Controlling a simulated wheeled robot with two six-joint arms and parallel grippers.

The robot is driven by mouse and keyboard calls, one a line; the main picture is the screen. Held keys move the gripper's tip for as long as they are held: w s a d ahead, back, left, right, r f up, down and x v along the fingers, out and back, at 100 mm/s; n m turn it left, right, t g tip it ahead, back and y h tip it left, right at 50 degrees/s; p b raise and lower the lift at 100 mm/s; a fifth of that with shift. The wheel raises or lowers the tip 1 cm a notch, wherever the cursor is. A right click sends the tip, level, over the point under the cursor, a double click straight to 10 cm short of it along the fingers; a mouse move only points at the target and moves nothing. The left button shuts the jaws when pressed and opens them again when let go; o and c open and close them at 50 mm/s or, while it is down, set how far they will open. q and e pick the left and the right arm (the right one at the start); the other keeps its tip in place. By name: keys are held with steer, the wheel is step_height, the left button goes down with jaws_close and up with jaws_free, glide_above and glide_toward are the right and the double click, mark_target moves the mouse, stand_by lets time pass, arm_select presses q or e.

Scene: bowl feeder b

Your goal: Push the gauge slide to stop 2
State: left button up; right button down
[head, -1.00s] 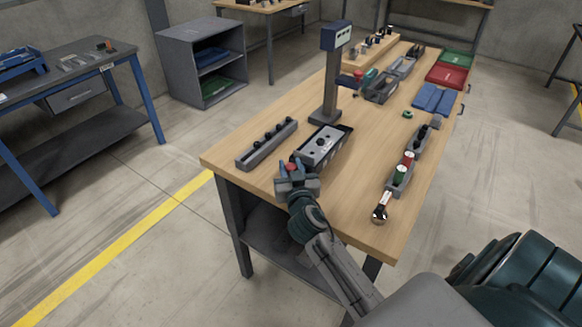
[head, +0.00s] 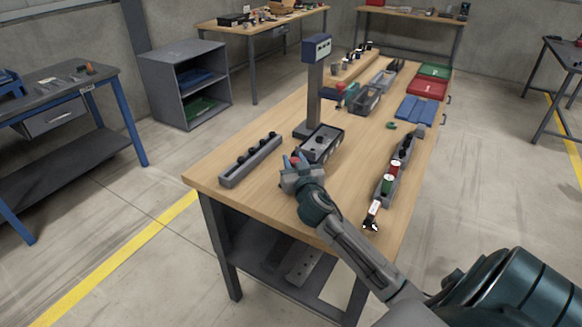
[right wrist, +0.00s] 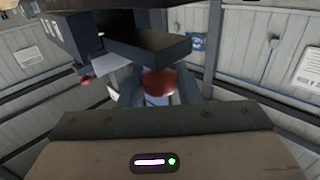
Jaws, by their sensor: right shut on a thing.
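The gauge (head: 320,143) is a dark box with a grey top plate on the near half of the wooden bench in the head view. My right gripper (head: 294,160) is at its near left end, with its blue-grey fingers around a small red knob. In the right wrist view the red knob (right wrist: 158,82) sits between the two fingers, and my right gripper (right wrist: 158,95) is shut on it. A dark block (right wrist: 148,50) of the gauge lies just beyond. My gripper hides the knob's base, and I cannot read the stop marks. My left gripper is not in view.
A grey rack (head: 250,160) with black knobs lies left of the gauge. A post with a display (head: 316,47) stands behind it. A long grey holder (head: 396,170) with red and green pieces lies to the right. The bench (head: 345,185) between is clear.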

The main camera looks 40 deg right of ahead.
steer(key=c, duration=1.1)
jaws_free()
steer(key=shift+s+a+f, duration=0.15)
steer(key=shift+s+a, duration=0.05)
steer(key=shift+s, duration=0.3)
steer(key=shift+b+v, duration=1.6)
steer(key=shift+v, duration=3.35)
